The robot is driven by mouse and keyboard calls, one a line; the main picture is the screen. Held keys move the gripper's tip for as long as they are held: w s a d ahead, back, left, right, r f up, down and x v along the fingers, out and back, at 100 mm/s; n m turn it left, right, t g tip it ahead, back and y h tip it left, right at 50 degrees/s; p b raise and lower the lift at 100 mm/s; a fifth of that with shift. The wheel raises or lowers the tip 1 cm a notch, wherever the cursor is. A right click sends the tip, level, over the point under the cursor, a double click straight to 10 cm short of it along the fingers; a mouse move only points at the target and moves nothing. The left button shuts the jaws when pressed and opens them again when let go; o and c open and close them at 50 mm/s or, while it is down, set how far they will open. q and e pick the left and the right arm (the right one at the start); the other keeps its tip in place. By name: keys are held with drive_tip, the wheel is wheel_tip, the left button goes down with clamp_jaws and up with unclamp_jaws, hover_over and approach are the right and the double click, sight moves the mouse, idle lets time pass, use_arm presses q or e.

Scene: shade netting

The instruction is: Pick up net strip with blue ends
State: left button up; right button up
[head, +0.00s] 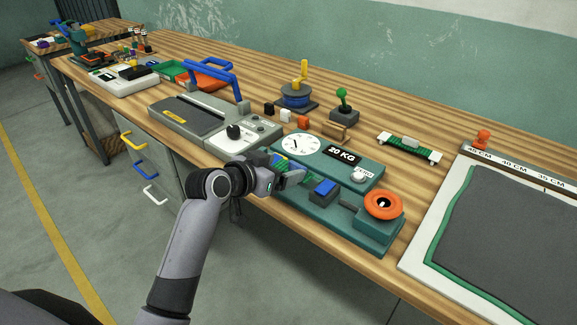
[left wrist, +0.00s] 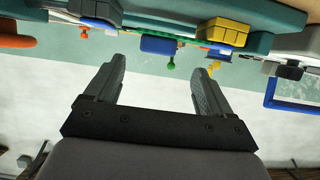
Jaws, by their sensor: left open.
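A short green strip (head: 307,180) shows partly behind my left gripper on the teal scale board. A blue block (head: 323,188) stands at its right end, and a yellow and blue piece (head: 281,160) is at its left. My gripper hides part of it, so I cannot tell whether these are the strip's ends. My left gripper (head: 291,177) is open at the board's near side. In the left wrist view its fingers (left wrist: 163,75) are apart with nothing between them; the blue block (left wrist: 158,45) and yellow block (left wrist: 222,33) appear beyond. My right gripper is not in view.
Another green net strip with white ends (head: 409,147) lies farther back on the bench. A grey sealer with blue handle (head: 212,72) is left; a dark mat (head: 510,235) is right.

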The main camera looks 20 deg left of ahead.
sight(297, 165)
use_arm(q)
drive_tip(key=shift+x, duration=2.15)
drive_tip(key=shift+s+d, duration=0.1)
drive_tip(key=shift+d, duration=0.1)
drive_tip(key=c, duration=1.1)
